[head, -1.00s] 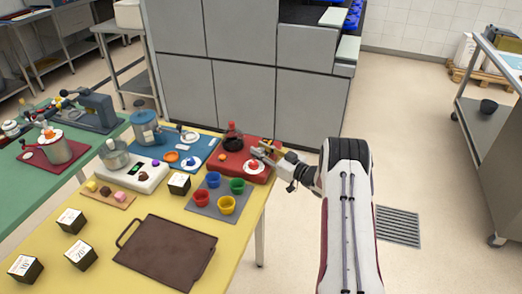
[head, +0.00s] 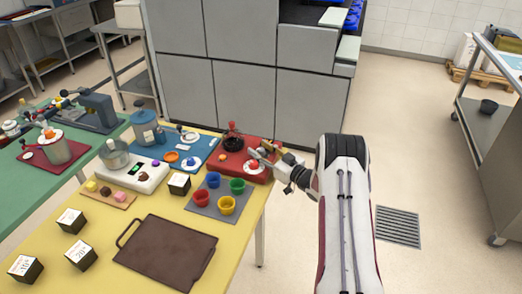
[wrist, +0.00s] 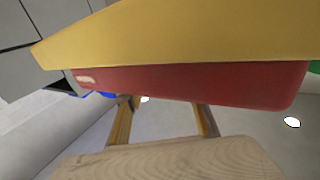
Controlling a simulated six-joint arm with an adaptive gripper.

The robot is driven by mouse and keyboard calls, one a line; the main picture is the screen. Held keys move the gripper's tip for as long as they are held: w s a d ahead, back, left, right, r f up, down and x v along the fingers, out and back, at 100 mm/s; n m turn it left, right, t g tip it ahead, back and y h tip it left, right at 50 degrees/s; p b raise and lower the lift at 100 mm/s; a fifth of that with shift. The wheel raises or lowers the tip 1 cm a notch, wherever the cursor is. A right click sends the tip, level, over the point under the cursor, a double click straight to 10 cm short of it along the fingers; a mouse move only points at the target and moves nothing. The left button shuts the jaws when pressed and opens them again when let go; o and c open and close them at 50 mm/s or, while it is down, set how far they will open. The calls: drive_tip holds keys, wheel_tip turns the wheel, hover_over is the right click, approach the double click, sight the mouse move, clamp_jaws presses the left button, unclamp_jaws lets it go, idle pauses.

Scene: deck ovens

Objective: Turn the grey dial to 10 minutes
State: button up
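I cannot pick out a grey dial with certainty. Several table units carry small round discs with knobs: a white disc with a red knob (head: 253,166) on the red unit (head: 229,163), and a white disc with a blue knob (head: 190,162) on the blue unit (head: 204,147). A small pale round part (head: 189,136) also sits on the blue unit. My gripper (head: 259,151) is over the right part of the red unit, just above the red-knobbed disc. Its fingers are too small to judge. No fingers show in the wrist view, which has a red panel (wrist: 190,84) beneath a yellow band (wrist: 190,32).
The yellow table (head: 125,206) holds a brown tray (head: 166,252), coloured cups on a grey mat (head: 202,211), a white unit (head: 148,177) and dark labelled cubes (head: 81,258). A green table (head: 35,185) stands left. Open floor lies right of the yellow table.

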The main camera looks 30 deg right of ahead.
drive_tip(key=shift+s+d, duration=0.1)
drive_tip(key=v, duration=1.1)
drive_tip(key=shift+s, duration=0.35)
drive_tip(key=shift+r, duration=0.15)
drive_tip(key=w+a+r+g+h, duration=0.15)
drive_tip(key=w+r+h, duration=0.3)
drive_tip(key=r, duration=0.75)
drive_tip(key=s+a+r+m+g+h, duration=0.1)
drive_tip(key=s+a+r+g+h, duration=0.1)
drive_tip(key=s+a+r, duration=0.3)
drive_tip(key=s+a+r+m+g+h, duration=0.1)
drive_tip(key=s+r+g+h, duration=0.15)
drive_tip(key=r, duration=0.35)
drive_tip(key=s+a+g+y, duration=0.1)
drive_tip(key=s+a, duration=0.5)
drive_tip(key=s, duration=0.6)
drive_tip(key=s+a+m+g+y, duration=0.1)
drive_tip(key=s+a, duration=0.5)
drive_tip(key=s, duration=0.6)
drive_tip(key=s+a+g+y, duration=0.1)
drive_tip(key=s+a+g, duration=0.2)
drive_tip(key=s, duration=0.9)
drive_tip(key=a, duration=0.3)
drive_tip(key=shift+s+m+g, duration=0.2)
drive_tip(key=shift+m+g, duration=0.1)
